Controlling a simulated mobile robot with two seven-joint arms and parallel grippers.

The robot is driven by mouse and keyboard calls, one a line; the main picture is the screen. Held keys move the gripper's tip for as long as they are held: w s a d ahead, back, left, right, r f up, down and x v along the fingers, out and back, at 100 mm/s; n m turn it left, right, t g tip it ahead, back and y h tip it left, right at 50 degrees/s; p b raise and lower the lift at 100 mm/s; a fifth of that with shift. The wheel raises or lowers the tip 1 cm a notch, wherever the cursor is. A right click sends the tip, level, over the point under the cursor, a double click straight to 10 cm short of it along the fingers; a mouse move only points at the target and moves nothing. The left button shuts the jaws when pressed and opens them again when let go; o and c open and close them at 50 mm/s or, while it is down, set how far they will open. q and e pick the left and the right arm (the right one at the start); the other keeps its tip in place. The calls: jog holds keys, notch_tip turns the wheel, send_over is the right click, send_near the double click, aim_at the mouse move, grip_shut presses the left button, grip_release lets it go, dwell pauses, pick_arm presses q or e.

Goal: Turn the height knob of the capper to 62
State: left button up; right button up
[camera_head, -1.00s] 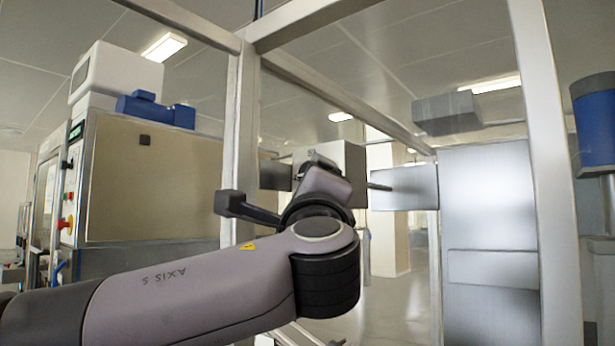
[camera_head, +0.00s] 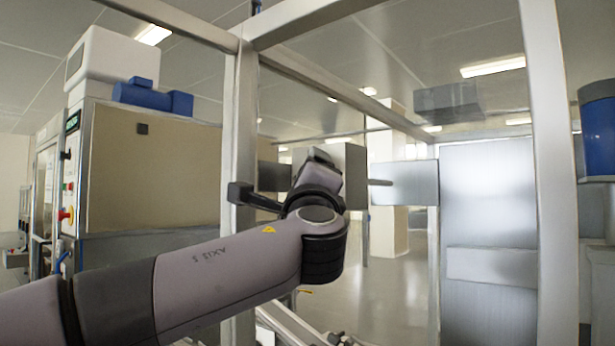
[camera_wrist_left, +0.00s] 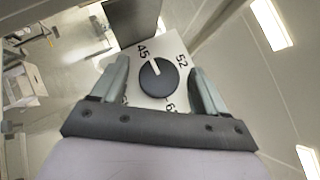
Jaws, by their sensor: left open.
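The height knob (camera_wrist_left: 159,80) is a round dark dial with a white pointer line, on a pale plate (camera_wrist_left: 144,57) in the left wrist view. The plate shows 45 at the upper left and 52 at the right; a number starting with 6 is partly cut off at the lower right. My left gripper (camera_wrist_left: 158,68) is open, one finger on each side of the knob, with visible gaps. In the head view my own arm hides its fingers and the knob. My right gripper is not in view.
A metal frame post (camera_head: 240,150) stands just beside my left wrist, and another post (camera_head: 553,170) stands at the right. A beige-panelled machine (camera_head: 150,180) is at the left. A grey metal panel (camera_head: 490,240) stands at the right. Open floor shows behind.

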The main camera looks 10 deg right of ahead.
pick_arm(q)
jog(key=c, duration=1.1)
jog(key=shift+f+h, duration=0.1)
jog(key=shift+h, duration=0.2)
jog(key=shift+w+a+f+m+h+b, duration=0.1)
jog(key=shift+m+h+b, duration=1.2)
jog(key=shift+m+h, duration=0.95)
jog(key=shift+w+f+m+h+b, duration=0.1)
jog(key=shift+m+h+b, duration=1.35)
jog(key=shift+m, duration=1.3)
jog(key=shift+m+h, duration=0.7)
jog(key=shift+h, duration=0.1)
